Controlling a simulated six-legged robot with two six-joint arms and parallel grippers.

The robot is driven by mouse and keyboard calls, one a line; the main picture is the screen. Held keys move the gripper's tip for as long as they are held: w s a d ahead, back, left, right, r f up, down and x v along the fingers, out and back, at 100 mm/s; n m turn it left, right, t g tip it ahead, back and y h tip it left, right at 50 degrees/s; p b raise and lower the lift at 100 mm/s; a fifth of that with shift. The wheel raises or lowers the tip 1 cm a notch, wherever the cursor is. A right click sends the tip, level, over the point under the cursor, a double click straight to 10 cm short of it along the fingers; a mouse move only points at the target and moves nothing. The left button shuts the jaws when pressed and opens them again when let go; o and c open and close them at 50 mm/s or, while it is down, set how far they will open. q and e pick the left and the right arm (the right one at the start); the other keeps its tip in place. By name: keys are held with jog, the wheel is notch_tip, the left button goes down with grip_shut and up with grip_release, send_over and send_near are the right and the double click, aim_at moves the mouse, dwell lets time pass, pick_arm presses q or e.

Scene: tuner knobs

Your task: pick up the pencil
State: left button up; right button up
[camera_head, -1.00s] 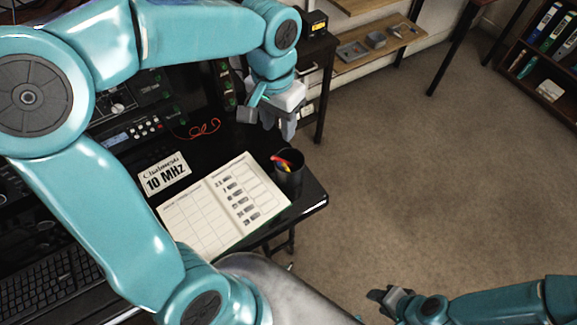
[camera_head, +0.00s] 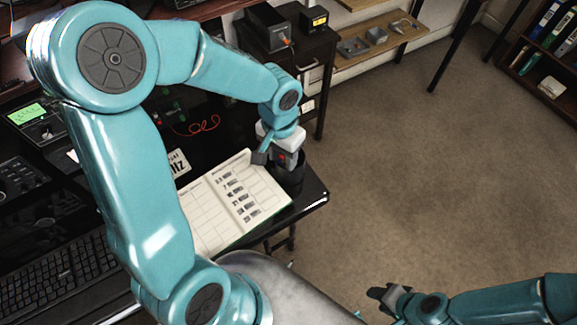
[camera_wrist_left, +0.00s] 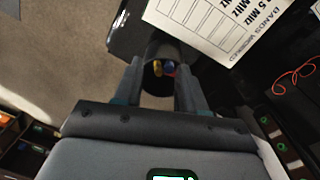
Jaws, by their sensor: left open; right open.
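My left gripper (camera_head: 286,158) is open above the black pencil cup (camera_head: 291,180) at the desk's right corner. In the left wrist view, the cup (camera_wrist_left: 160,48) lies between and beyond the two spread fingers of the left gripper (camera_wrist_left: 158,82). Several coloured tips, yellow, blue and red, show inside the cup (camera_wrist_left: 164,68); I cannot tell which is the pencil. In the head view the gripper hides the cup's contents. My right gripper (camera_head: 388,298) is open and empty at the lower right, over the floor, away from the desk.
An open notebook (camera_head: 225,205) lies left of the cup, with a white sign (camera_head: 178,163) partly hidden behind my left arm. A keyboard (camera_head: 55,275) and radio gear (camera_head: 40,120) fill the desk's left. A red cable (camera_head: 200,126) lies behind. Floor to the right is clear.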

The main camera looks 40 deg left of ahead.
pick_arm(q)
jog(key=shift+w+d, duration=0.1)
jog(key=c, duration=0.6)
grip_shut()
jog(key=shift+r, duration=0.15)
